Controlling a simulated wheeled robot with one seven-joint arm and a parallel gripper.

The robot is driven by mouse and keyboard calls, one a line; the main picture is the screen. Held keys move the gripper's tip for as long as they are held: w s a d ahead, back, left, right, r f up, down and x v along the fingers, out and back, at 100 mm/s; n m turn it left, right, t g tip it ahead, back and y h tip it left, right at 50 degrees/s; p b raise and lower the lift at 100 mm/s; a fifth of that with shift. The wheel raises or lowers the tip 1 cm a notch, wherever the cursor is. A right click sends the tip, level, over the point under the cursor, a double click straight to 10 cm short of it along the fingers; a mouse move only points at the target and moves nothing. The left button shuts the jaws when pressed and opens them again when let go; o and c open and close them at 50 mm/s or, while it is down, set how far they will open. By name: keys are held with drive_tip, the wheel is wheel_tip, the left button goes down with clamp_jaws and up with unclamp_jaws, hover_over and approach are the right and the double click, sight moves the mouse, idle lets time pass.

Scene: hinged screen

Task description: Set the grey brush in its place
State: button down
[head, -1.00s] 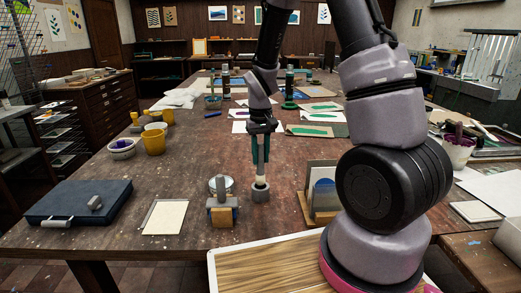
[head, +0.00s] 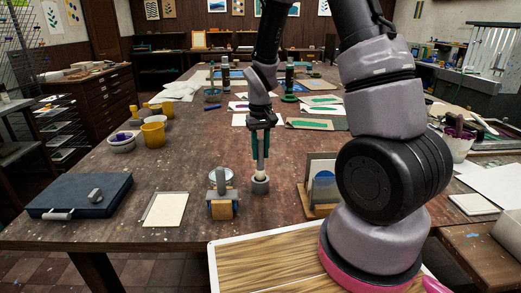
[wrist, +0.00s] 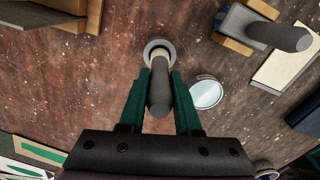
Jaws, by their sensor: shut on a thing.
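My gripper (head: 260,158) is shut on the grey brush, low over the table. The brush's dark grey handle (wrist: 159,92) stands upright between the green fingers, with a pale lower part below it. A short round grey holder (head: 260,187) stands on the table directly beneath. In the wrist view its ring (wrist: 158,46) surrounds the brush's pale lower end. That end appears to be within the holder's mouth. How deep it sits is hidden.
Left of the holder are a grey-handled tool on a wooden block (head: 222,209) and a round pale dish (head: 228,174). An upright board on a wooden stand (head: 318,185) is close on the right. A pale sheet (head: 165,210) and dark case (head: 80,196) lie farther left.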

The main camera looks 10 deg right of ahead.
sight(260, 139)
drive_tip(key=shift+f, duration=2.4)
drive_tip(key=c, duration=0.5)
unclamp_jaws()
drive_tip(key=shift+r, duration=0.1)
wheel_tip(260, 139, up, 11)
drive_tip(key=shift+f, duration=0.2)
drive_tip(key=shift+r, duration=0.1)
